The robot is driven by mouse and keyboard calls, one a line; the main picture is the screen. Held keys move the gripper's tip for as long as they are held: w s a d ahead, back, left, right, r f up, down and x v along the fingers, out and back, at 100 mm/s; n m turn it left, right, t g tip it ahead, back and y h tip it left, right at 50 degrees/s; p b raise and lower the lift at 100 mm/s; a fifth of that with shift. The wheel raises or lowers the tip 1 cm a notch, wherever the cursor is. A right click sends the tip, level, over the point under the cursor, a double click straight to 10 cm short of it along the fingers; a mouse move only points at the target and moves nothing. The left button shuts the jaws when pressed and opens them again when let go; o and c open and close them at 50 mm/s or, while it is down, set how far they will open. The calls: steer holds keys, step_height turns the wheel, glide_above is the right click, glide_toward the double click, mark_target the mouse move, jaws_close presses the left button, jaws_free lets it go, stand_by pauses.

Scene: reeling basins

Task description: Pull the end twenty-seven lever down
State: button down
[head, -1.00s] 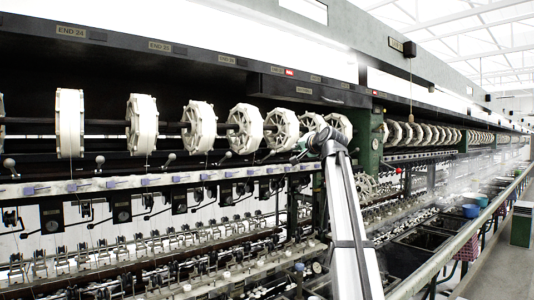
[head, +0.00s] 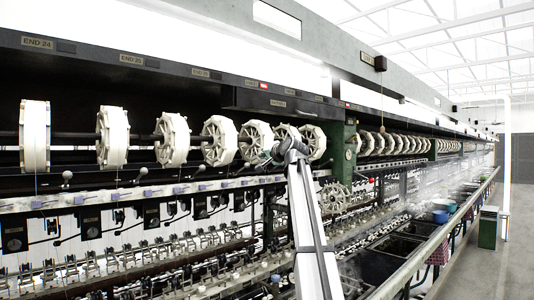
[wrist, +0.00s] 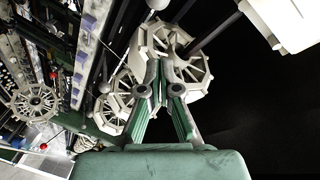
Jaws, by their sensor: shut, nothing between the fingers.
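A row of ball-ended levers runs below the white reels on the machine; one knob (head: 67,174) is at the left and another (head: 144,170) is farther along. The END 27 label is too small to read for certain, so I cannot tell which lever is its own. My gripper (head: 266,159) is beside the reels near the dark green post, small and partly merged with the background. In the wrist view, my gripper (wrist: 160,68) is shut and empty, its fingers in front of a white spoked reel (wrist: 185,70). A pale ball knob (wrist: 157,4) is at the top edge, apart from the fingers.
White reels (head: 113,137) hang on a shaft under the dark beam. A green post (head: 338,152) stands right of my gripper. Basins (head: 385,250) line the right side, with an open aisle (head: 490,265) beyond. A spoked wheel (wrist: 35,102) is at the left in the wrist view.

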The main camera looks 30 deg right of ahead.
mark_target(242, 169)
steer(key=w+p, duration=0.2)
steer(key=w, duration=0.3)
steer(key=s+a+f, duration=0.1)
steer(key=s+a+f+p, duration=0.1)
steer(key=a, duration=0.1)
steer(key=shift+f, duration=0.3)
steer(key=shift+a+f, duration=0.1)
steer(key=shift+f, duration=0.05)
